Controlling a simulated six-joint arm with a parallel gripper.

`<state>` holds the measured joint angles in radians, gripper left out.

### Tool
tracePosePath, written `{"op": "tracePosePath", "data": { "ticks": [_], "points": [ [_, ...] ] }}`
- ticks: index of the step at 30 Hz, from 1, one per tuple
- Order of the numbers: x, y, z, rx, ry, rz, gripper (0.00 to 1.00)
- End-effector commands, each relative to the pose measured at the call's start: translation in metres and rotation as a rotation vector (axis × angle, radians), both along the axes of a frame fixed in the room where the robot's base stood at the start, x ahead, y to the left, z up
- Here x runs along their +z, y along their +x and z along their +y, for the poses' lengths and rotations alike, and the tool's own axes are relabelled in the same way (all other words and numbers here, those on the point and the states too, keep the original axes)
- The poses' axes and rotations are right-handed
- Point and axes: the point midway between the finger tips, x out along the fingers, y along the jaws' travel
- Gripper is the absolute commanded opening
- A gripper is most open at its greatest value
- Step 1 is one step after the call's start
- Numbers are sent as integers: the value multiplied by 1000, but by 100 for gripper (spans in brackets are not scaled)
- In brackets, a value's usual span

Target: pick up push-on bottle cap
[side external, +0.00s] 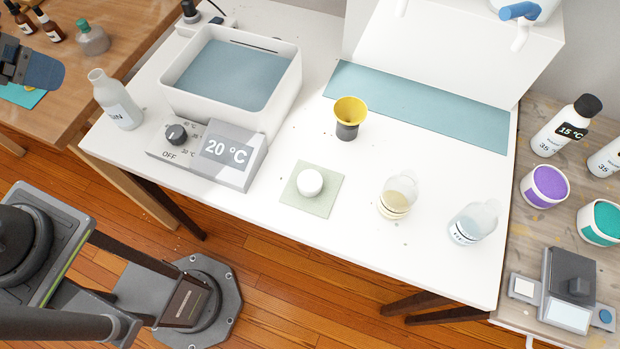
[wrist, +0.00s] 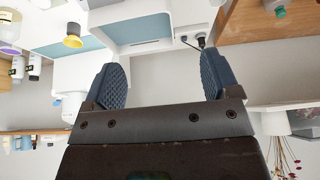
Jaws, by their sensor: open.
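A small round white cap (side external: 309,183) sits on a pale green square mat (side external: 324,207) near the middle of the white table in the side view. It stands apart from the things around it, and nothing touches it from above. I cannot make the cap out in the wrist view. My gripper (wrist: 160,78) shows in the wrist view with its two dark blue ribbed fingers wide apart and nothing between them. In the side view, a dark shape with a blue pad at the left edge looks like part of my gripper, far left of the cap.
A water bath (side external: 282,96) with a 20 °C display stands behind left of the cap. A clear bottle (side external: 119,107) is left of it. A yellow funnel (side external: 350,110) stands behind right; two translucent containers (side external: 397,197) (side external: 473,222) stand right. The front left table is bare.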

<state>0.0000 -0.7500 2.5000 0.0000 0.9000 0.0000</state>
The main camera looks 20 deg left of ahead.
Motion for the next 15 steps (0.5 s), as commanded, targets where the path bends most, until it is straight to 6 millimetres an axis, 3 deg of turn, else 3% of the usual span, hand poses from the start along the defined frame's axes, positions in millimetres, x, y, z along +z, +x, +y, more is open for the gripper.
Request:
{"op": "tracePosePath", "data": {
  "ticks": [8,11,15],
  "points": [
    [2,3,-2,-20,5,7,82],
    [6,15,-11,-93,23,33,82],
    [11,46,-38,-287,72,96,82]
  ]
}}
